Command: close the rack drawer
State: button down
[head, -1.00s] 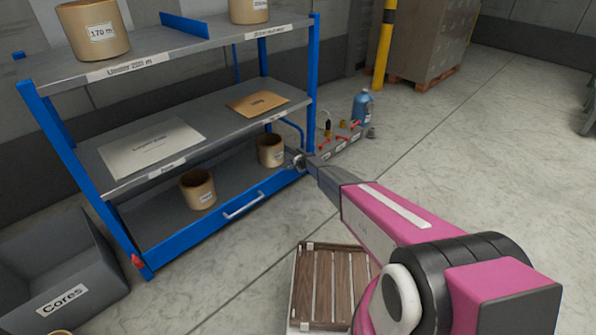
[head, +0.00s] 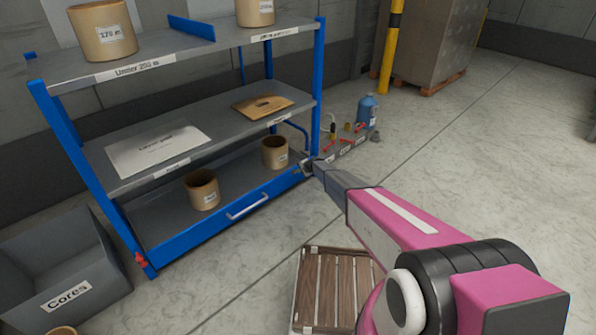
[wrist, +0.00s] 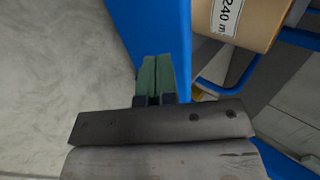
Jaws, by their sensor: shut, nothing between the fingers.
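The rack drawer (head: 185,238) is the blue-fronted grey tray at the bottom of the blue rack, with a pale bar handle (head: 247,206) on its front. It holds two brown cores, one at left (head: 202,190) and one at right (head: 275,152). My gripper (head: 304,167) is at the right end of the drawer front, near the right post. In the wrist view my gripper's green fingertips (wrist: 157,62) are together and empty, against or just in front of a blue bar (wrist: 160,25). Whether they touch it, and how far out the drawer stands, I cannot tell.
A grey bin marked Cores (head: 68,292) stands left of the rack. A wooden pallet (head: 335,285) lies on the floor in front, below my arm. A blue bottle (head: 367,112) and small fittings are beyond the right post. Floor at right is clear.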

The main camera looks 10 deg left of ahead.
jog(key=s+d+r+n+g+h, duration=0.2)
jog(key=s+d+r, duration=0.9)
jog(key=s, duration=0.7)
jog(key=s+d+r+n+g+h, duration=0.2)
jog(key=s+d+r, duration=0.9)
jog(key=s, duration=0.8)
jog(key=s+d+r+n+g+h, duration=0.2)
jog(key=s+d+r, duration=0.9)
jog(key=s, duration=0.7)
notch_tip(320, 180, up, 4)
jog(key=shift+s+f+n+h, duration=0.2)
jog(key=shift+n+h, duration=0.3)
jog(key=shift+n, duration=0.6)
